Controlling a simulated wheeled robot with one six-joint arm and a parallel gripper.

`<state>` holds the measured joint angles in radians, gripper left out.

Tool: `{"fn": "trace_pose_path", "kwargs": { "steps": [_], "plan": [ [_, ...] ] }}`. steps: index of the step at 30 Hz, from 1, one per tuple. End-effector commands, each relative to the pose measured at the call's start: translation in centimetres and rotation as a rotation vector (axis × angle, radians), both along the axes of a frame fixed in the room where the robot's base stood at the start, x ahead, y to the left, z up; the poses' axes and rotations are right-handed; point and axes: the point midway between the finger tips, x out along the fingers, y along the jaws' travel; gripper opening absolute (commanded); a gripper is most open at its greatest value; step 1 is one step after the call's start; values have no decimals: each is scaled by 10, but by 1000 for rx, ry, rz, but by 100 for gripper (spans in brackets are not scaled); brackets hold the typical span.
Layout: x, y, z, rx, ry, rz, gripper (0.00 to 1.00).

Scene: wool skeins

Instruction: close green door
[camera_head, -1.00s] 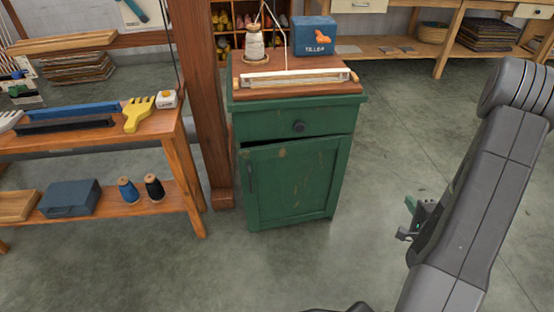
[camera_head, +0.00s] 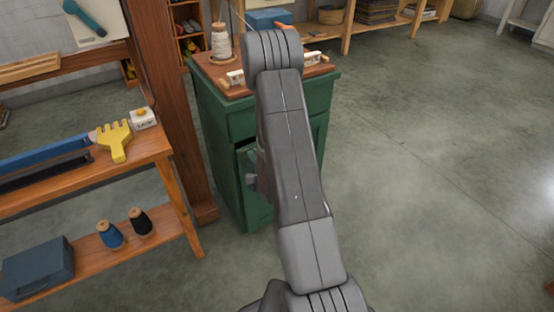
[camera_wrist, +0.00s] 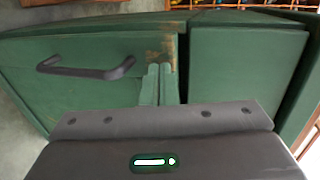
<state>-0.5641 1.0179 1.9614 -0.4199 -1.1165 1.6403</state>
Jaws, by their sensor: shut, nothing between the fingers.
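The green cabinet (camera_head: 217,140) stands past the wooden post, with my arm across its front in the head view. Its green door (camera_head: 257,212) is mostly hidden there by my arm, with a dark gap along its upper edge. In the wrist view the worn green door (camera_wrist: 85,95) fills the left, with its black bar handle (camera_wrist: 88,70). The drawer front (camera_wrist: 237,62) is to the right, past a dark gap. My gripper (camera_wrist: 162,70) is shut and empty, its fingertips over the door's edge near that gap. Contact cannot be told.
The wooden post (camera_head: 170,110) stands close to the cabinet's left. A wooden shelf table (camera_head: 165,152) with a yellow comb (camera_head: 115,140) and thread spools is at the left. A white spool (camera_head: 221,40) and a small loom (camera_head: 236,78) sit on the cabinet top.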

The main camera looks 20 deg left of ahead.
Motion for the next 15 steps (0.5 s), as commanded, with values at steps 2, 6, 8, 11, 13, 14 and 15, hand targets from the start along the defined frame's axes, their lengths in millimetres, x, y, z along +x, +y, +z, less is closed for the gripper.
{"fn": "trace_pose_path", "kwargs": {
  "steps": [2,6,8,11,13,14,15],
  "plan": [
    [3,5,0,1,-2,0,0],
    [5,8,0,0,-1,1,0],
    [5,8,0,0,-1,1,0],
    [5,8,0,0,-1,1,0],
    [5,8,0,0,-1,1,0],
    [5,8,0,0,-1,1,0],
    [6,9,0,0,-1,1,0]
  ]
}}
